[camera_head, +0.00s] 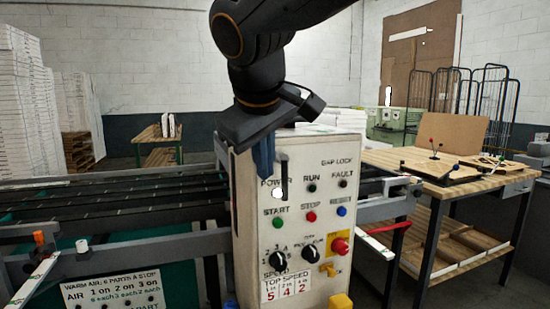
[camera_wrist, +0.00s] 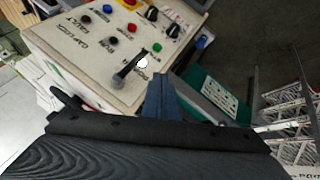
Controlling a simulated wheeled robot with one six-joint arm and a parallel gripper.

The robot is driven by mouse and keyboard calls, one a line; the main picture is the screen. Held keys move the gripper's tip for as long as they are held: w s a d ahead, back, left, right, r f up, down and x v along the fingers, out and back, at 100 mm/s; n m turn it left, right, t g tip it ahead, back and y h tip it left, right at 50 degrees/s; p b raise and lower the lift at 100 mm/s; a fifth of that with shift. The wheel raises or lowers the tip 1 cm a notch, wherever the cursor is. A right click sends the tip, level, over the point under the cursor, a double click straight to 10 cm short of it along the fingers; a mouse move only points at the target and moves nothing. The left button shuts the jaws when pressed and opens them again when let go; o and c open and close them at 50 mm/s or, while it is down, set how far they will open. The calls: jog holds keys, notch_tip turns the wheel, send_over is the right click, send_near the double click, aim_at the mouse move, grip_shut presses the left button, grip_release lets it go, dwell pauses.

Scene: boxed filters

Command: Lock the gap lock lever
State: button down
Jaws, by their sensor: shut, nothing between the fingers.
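A dark lever (camera_head: 284,174) stands out from the upper left of the cream control panel (camera_head: 320,225), beside the POWER label and the lit white lamp. A GAP LOCK label is printed to its upper right. The lever also shows in the wrist view (camera_wrist: 130,68), lying slanted across the panel face. My gripper (camera_head: 264,168) points down just left of the lever, with its dark blue fingers together and empty. In the wrist view the fingertips (camera_wrist: 160,84) are close to the lever's side, with a small gap visible. I cannot tell their depth against the panel.
Knobs (camera_head: 311,252), a red button (camera_head: 338,246) and other coloured buttons sit lower on the panel. A conveyor bed (camera_head: 110,205) lies to the left. A wooden workbench (camera_head: 440,180) stands to the right. Open air lies above the panel box.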

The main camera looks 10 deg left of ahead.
jog(key=w+f+p, duration=0.1)
jog(key=w, duration=0.1)
jog(key=w+f+p, duration=0.1)
jog(key=w+f, duration=0.1)
jog(key=w, duration=0.1)
jog(key=w+d+f+p, duration=0.1)
jog(key=w+f, duration=0.1)
jog(key=shift+w+d+f, duration=0.1)
jog(key=shift+w+f, duration=0.1)
jog(key=shift+f, duration=0.05)
dwell(0.3)
